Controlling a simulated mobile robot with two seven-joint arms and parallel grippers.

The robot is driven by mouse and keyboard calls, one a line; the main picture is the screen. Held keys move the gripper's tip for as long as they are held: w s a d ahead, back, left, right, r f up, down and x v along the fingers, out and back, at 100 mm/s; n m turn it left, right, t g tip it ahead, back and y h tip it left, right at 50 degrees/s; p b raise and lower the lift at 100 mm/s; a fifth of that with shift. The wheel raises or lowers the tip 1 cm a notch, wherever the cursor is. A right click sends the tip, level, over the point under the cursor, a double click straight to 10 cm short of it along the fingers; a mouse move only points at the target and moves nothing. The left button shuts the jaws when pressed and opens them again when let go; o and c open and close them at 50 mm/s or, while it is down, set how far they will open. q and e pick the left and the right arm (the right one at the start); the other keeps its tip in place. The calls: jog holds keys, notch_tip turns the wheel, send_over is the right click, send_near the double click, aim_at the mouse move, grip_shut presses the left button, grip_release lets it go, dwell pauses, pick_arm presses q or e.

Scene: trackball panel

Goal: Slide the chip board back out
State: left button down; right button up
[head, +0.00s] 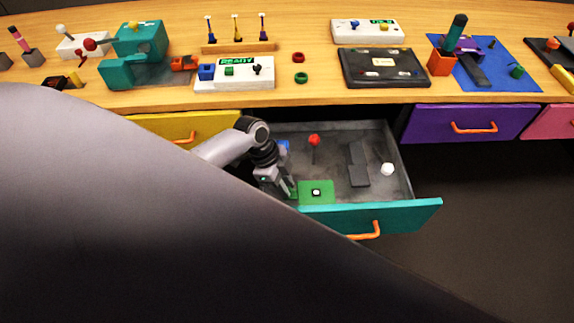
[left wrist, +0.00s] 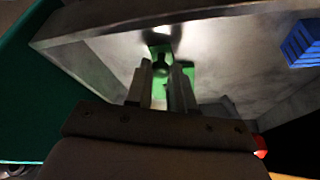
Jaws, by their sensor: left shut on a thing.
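The green chip board (head: 316,186), with a small dark and white chip on it, lies in the open teal-fronted drawer (head: 400,212), close behind its front wall. My left gripper (head: 290,191) reaches down into the drawer at the board's left edge. In the left wrist view the two fingers (left wrist: 162,88) are close together, with green of the board (left wrist: 160,38) showing between and beyond them. The gripper is shut on the chip board; the exact contact is partly hidden by the fingers. My right gripper is not in view.
The drawer also holds a red-topped stick (head: 314,141), a dark grey block (head: 358,165), a white knob (head: 387,169) and a blue block (left wrist: 301,43). The wooden table (head: 310,96) above bears several panels. My own grey arm hides the lower left.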

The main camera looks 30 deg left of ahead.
pick_arm(q)
jog(key=shift+a, duration=0.3)
jog(key=c, duration=1)
grip_release()
jog(key=shift+s, duration=0.1)
jog(key=shift+p+v, duration=0.3)
jog(key=shift+v, duration=3.3)
